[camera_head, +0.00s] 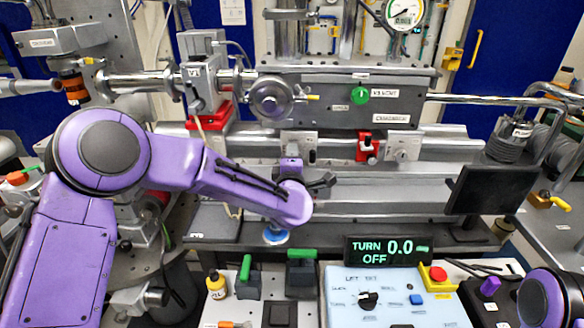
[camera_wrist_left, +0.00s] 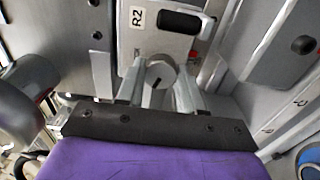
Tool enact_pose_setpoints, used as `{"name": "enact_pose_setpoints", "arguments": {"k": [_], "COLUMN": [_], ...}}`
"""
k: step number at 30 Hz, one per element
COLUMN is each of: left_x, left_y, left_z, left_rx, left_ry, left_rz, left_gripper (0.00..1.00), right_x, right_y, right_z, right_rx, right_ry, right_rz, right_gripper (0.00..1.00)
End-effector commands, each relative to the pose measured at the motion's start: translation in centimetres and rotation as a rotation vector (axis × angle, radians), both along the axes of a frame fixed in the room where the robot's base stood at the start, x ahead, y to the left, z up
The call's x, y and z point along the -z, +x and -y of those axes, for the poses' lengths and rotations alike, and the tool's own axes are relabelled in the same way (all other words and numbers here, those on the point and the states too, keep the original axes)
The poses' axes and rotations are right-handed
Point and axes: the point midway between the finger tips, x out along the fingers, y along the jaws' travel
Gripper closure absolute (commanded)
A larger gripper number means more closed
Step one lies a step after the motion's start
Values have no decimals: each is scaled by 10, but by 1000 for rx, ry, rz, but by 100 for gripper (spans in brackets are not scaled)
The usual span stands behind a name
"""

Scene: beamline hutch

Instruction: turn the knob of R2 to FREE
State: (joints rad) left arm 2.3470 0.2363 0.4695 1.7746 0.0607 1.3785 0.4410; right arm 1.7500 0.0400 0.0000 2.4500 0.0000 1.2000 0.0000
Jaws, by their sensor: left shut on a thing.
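In the left wrist view the R2 label (camera_wrist_left: 137,17) is on a pale grey block with a black handle-like pad (camera_wrist_left: 180,22). Below the label is a round grey knob (camera_wrist_left: 159,74) with a short dark mark on its face. My left gripper (camera_wrist_left: 158,92) is shut on this knob, one finger on each side. In the head view my left gripper (camera_head: 292,168) is at the rail, just below a light block (camera_head: 299,143); the knob is hidden there. No FREE marking is readable. My right gripper is out of view.
A red clamp (camera_head: 368,146) and another light block with a knob (camera_head: 403,147) sit right along the rail. A black display (camera_head: 388,250) reads "TURN OFF 0.0". A blue-white control panel (camera_head: 440,310) is in front. A dark monitor (camera_head: 491,189) stands at right.

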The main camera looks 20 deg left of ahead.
Motion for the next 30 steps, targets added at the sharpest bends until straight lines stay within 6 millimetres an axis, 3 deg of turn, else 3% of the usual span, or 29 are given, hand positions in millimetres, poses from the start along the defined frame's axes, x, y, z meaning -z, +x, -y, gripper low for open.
{"name": "enact_pose_setpoints", "arguments": {"k": [3,12,30], "left_x": [3,0,-5], "left_y": [1,1,1], "left_z": [-1,-1,-1], "left_rx": [-1,0,-1], "left_ry": [-92,-257,-332], "left_rz": [31,80,105], "left_gripper": [94,94,94], "right_x": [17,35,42], "right_y": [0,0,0], "right_z": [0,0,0], "right_rx": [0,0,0], "right_ry": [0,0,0], "right_rz": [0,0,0], "right_gripper": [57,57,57]}}
